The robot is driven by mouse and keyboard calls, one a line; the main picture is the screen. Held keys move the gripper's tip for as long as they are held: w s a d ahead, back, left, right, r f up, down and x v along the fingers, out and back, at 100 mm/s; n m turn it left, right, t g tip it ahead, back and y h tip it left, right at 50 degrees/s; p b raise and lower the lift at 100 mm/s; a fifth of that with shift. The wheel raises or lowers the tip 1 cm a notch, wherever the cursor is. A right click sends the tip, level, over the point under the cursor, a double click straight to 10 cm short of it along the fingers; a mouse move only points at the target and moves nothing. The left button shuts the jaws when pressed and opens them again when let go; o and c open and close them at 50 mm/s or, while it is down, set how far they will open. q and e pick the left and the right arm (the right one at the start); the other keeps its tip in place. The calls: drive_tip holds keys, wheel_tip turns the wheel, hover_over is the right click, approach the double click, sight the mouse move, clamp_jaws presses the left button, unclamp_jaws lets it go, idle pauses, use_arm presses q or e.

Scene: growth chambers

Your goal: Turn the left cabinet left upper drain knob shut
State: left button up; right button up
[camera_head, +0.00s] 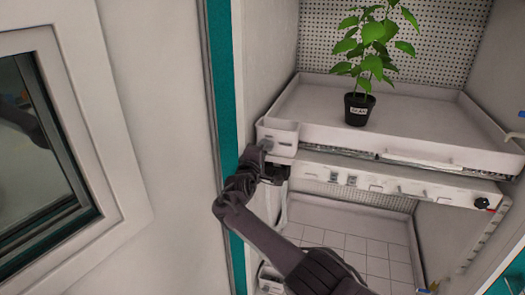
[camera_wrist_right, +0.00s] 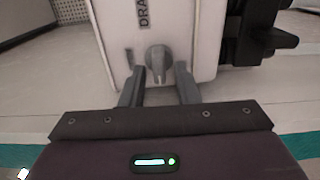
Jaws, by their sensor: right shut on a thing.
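The left upper drain box (camera_head: 283,132) is a white block at the left front corner of the upper tray. In the right wrist view its face (camera_wrist_right: 196,40) carries a partly visible label starting "DRA". The grey drain knob (camera_wrist_right: 157,56) sits below the label, its grip standing roughly upright. My right gripper (camera_wrist_right: 160,70) has one finger on each side of the knob and is shut on it. In the head view my right gripper (camera_head: 262,158) is at the drain box and mostly hides the knob. My left gripper is not in view.
The upper tray (camera_head: 412,140) holds a potted green plant (camera_head: 360,108). Below it is a panel (camera_head: 400,186) with a black and red knob (camera_head: 482,203) at its right. An open white door (camera_head: 165,130) with a window stands close on the left.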

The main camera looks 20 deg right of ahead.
drive_tip(key=o, duration=0.6)
drive_tip(key=shift+v, duration=3.9)
drive_tip(key=shift+f, duration=0.1)
